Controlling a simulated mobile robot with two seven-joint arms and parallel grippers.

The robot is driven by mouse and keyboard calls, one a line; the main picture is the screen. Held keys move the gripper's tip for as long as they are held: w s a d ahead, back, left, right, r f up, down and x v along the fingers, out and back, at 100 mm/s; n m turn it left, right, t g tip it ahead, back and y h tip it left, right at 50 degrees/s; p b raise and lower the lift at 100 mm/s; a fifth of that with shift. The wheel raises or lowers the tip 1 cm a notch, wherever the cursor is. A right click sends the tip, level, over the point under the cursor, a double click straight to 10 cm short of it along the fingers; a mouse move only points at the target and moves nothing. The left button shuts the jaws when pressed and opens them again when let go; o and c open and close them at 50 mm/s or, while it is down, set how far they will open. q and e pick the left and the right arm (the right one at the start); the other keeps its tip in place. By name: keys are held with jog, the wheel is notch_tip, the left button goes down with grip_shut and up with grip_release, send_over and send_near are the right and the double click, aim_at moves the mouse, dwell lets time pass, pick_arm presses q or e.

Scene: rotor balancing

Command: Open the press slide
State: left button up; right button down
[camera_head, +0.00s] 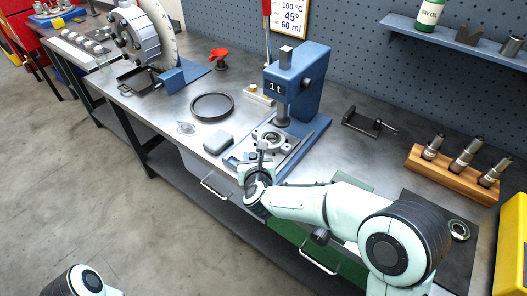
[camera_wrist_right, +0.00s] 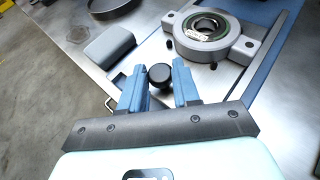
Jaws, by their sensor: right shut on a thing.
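The blue press (camera_head: 300,80) marked "1 t" stands on the bench with its ram above the slide plate. A bearing in a grey housing (camera_head: 271,138) sits on the slide plate under the ram; it also shows in the right wrist view (camera_wrist_right: 210,35). My right gripper (camera_head: 262,152) is at the front end of the slide. In the right wrist view its blue fingers stand on both sides of a black round knob (camera_wrist_right: 160,75) and are shut on it. My left gripper is out of view; only a piece of that arm shows at bottom left.
A grey block (camera_head: 218,142) and a black ring (camera_head: 212,106) lie left of the press. A black clamp-like tool (camera_head: 368,122) and a wooden stand (camera_head: 455,172) with several metal tools are to its right. Drawer handles (camera_head: 216,187) stick out below the bench's front edge.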

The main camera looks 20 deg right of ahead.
jog(key=s+a+b, duration=0.2)
jog(key=s+a, duration=0.2)
jog(key=a, duration=0.2)
jog(key=shift+s, duration=0.4)
jog(key=c, duration=0.9)
grip_release()
jog(key=shift+o, duration=0.2)
jog(key=v, duration=1.3)
jog(key=shift+s, duration=0.2)
jog(key=shift+r, duration=0.1)
jog(key=shift+a, duration=0.1)
